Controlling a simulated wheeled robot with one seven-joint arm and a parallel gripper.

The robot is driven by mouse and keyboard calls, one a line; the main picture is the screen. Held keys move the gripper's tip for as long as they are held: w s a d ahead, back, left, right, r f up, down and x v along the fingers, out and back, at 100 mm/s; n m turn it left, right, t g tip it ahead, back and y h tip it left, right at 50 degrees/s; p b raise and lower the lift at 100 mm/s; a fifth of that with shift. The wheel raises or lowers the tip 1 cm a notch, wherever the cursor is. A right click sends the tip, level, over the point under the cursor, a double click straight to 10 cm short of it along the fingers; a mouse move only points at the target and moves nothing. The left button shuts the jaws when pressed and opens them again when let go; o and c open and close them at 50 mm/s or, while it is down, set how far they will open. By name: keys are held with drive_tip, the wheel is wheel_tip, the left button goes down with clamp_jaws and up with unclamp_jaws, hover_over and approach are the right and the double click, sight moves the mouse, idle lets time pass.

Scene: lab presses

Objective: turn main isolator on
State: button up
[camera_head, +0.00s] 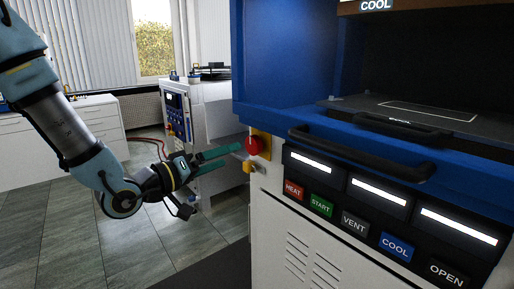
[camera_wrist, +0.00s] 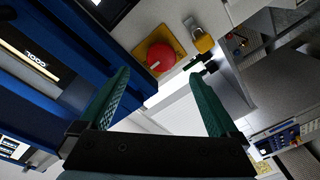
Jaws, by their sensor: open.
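A red round knob (camera_head: 255,145) sits on a yellow plate (camera_head: 265,138) on the press's left front edge, below the blue frame. I cannot read a label that names it the main isolator. The knob also shows in the wrist view (camera_wrist: 160,57), near the top middle. A yellow padlock (camera_head: 248,167) hangs beside it and shows in the wrist view (camera_wrist: 203,42). My gripper (camera_head: 234,152) is open and empty, its green fingers pointing at the knob from the left. In the wrist view its fingers (camera_wrist: 159,73) stand apart, with the knob ahead between them. Contact cannot be told.
The press front carries a black bar handle (camera_head: 370,155), lit displays and HEAT, START, VENT, COOL and OPEN buttons (camera_head: 354,222). A second machine (camera_head: 177,115) with red hoses stands behind my gripper. White cabinets (camera_head: 75,140) line the back left. The tiled floor at left is clear.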

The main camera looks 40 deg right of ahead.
sight(251, 147)
drive_tip(key=d, duration=0.3)
drive_tip(key=d+p, duration=0.1)
drive_tip(key=d, duration=0.5)
drive_tip(key=shift+w+p, duration=0.25)
drive_tip(key=shift+p, duration=0.15)
drive_tip(key=shift+a, duration=0.1)
drive_tip(key=shift+c, duration=0.2)
drive_tip(key=c, duration=1.3)
